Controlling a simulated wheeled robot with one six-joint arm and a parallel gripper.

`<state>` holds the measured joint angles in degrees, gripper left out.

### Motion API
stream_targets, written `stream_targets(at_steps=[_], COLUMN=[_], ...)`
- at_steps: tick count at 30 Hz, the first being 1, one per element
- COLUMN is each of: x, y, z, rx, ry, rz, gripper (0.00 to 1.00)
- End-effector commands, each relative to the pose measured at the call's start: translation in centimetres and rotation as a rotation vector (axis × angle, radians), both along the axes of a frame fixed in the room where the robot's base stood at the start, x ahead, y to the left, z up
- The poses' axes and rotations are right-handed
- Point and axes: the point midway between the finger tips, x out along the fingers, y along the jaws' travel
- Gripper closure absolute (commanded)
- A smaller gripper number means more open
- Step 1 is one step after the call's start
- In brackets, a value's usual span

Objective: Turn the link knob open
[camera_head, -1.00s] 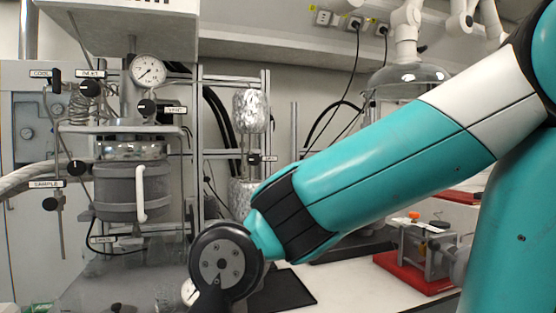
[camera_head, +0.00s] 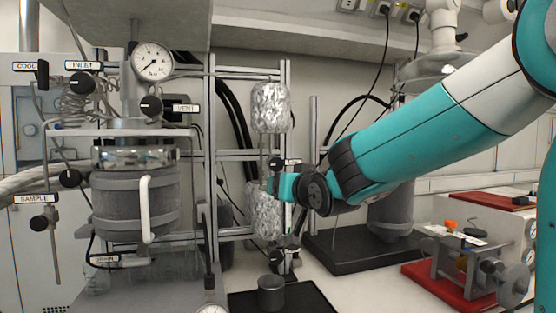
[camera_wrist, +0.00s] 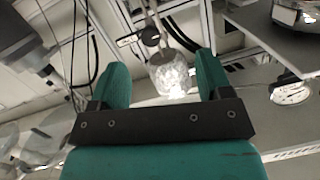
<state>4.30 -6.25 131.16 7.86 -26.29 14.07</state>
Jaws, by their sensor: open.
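A small black knob (camera_head: 277,164) with a pale label beside it, too small to read, sits on the metal frame between two foil-wrapped cylinders. I take it for the link knob. In the wrist view, a dark knob (camera_wrist: 150,37) shows beyond the fingertips, above a foil-wrapped cylinder (camera_wrist: 168,78). My gripper (camera_head: 274,186) is just below the knob in the head view, partly hidden by my wrist. In the wrist view, my gripper (camera_wrist: 162,62) is open, its two teal fingers apart with nothing between them. Contact with the knob cannot be seen.
The reactor (camera_head: 135,205) with labelled knobs and a gauge (camera_head: 152,62) stands left. Foil cylinders (camera_head: 271,108) flank the knob above and below. A black tray (camera_head: 310,298) with a dark cup lies below. A red-based device (camera_head: 450,285) stands right.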

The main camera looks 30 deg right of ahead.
Motion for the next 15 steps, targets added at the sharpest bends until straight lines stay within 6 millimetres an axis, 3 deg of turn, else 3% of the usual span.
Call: stream_targets(at_steps=[1, 4, 8, 15], x=[0.3, 0.6, 1.8, 6.5], y=[-1.4, -2.9, -3.5, -4.8], z=[1.3, 2.9, 3.4, 3.4], rx=[-0.016, -0.038, -0.045, -0.043], ry=[-0.055, -0.124, -0.141, -0.136], rz=[-0.037, -0.075, -0.085, -0.083], gripper=[0.28, 0.28, 0.28, 0.28])
